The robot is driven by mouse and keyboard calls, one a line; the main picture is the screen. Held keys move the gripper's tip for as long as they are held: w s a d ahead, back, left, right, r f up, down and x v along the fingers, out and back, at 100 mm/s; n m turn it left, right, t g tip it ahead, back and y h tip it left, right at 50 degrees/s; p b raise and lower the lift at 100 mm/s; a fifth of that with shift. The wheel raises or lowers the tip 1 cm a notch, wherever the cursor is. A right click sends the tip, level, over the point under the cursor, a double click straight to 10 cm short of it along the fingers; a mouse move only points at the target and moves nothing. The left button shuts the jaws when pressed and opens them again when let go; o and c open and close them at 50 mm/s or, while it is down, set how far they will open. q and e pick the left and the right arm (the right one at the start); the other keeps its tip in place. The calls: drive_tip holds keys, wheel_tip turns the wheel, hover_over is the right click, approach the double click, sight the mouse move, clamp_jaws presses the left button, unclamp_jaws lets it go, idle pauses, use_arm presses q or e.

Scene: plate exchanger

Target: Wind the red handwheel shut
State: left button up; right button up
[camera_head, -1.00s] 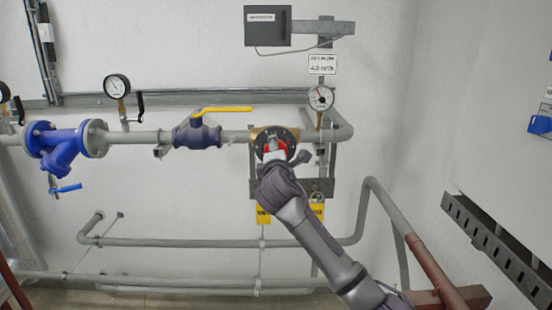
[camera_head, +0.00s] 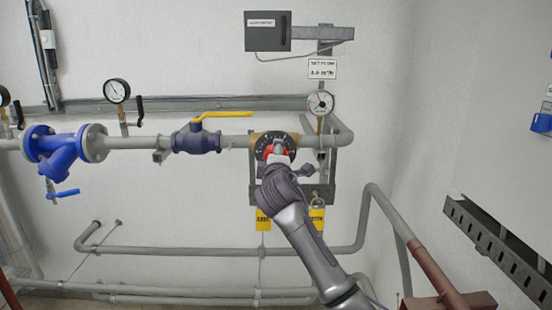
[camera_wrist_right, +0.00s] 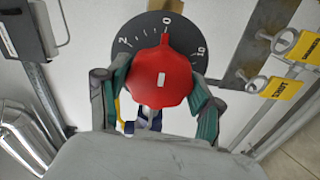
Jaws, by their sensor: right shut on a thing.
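The red handwheel (camera_wrist_right: 163,82) has a white mark on its face and sits in front of a black numbered dial (camera_wrist_right: 136,30) in the right wrist view. Its red pointer tip is close to the 0. My right gripper (camera_wrist_right: 158,100) has a finger on each side of the handwheel and is shut on it. In the head view the handwheel (camera_head: 276,153) is mostly hidden behind my right gripper (camera_head: 277,162), with the dial (camera_head: 262,144) around it on the brass valve. My left gripper is not in view.
A gauge (camera_head: 320,103) stands just right of the valve, under a flow sign (camera_head: 322,68). A yellow-levered blue valve (camera_head: 196,138) is on the pipe to the left. Yellow tags (camera_head: 263,219) hang below. A lower pipe (camera_head: 220,243) runs along the wall.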

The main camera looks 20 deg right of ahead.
drive_tip(key=shift+f, duration=0.1)
drive_tip(key=o, duration=1.1)
drive_tip(key=shift+o, duration=0.2)
drive_tip(key=v, duration=1.2)
